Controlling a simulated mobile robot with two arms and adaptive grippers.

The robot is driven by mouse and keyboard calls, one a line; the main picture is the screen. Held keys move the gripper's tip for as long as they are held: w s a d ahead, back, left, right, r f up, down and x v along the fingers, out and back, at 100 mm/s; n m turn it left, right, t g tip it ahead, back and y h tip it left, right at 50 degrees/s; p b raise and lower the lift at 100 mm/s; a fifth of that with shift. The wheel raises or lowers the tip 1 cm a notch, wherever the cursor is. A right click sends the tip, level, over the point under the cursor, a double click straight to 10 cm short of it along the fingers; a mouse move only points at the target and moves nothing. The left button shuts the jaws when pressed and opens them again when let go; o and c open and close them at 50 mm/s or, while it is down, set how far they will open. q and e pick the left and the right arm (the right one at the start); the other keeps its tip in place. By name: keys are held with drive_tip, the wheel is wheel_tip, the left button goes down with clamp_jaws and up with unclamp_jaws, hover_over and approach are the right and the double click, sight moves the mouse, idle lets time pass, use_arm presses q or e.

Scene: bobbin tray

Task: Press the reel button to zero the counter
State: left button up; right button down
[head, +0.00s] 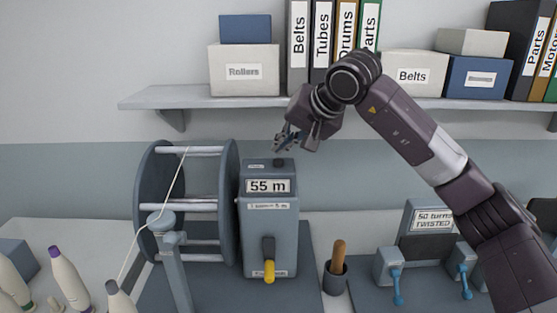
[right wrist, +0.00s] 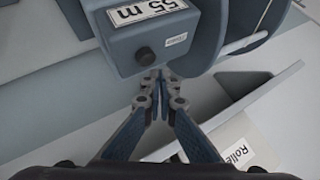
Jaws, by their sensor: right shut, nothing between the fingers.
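The reel counter (head: 270,228) is a grey-blue box whose display (head: 268,186) reads 55 m. A dark round button (head: 279,162) sits on its top face; the button also shows in the right wrist view (right wrist: 145,54). My right gripper (head: 284,143) is shut and empty. Its fingertips are just above the button in the head view, apart from it as far as I can tell. In the right wrist view the fingertips (right wrist: 158,84) point toward the box near the button. My left gripper is not in view.
The reel (head: 228,200) with its thread stands left of the counter. A crank with a yellow handle (head: 269,271) is on the counter's front. A shelf (head: 190,97) with boxes and binders hangs behind my arm. A pot with a wooden handle (head: 335,277) stands to the right.

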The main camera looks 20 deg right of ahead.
sight(281, 161)
drive_tip(key=shift+f, duration=0.4)
drive_tip(key=shift+f+b, duration=0.6)
drive_tip(key=shift+b, duration=0.05)
idle(0.7)
drive_tip(key=shift+r, duration=0.15)
drive_tip(key=shift+r+p, duration=0.75)
drive_tip(key=shift+r, duration=0.1)
wheel_tip(281, 161, up, 5)
drive_tip(key=p, duration=0.4)
idle(0.4)
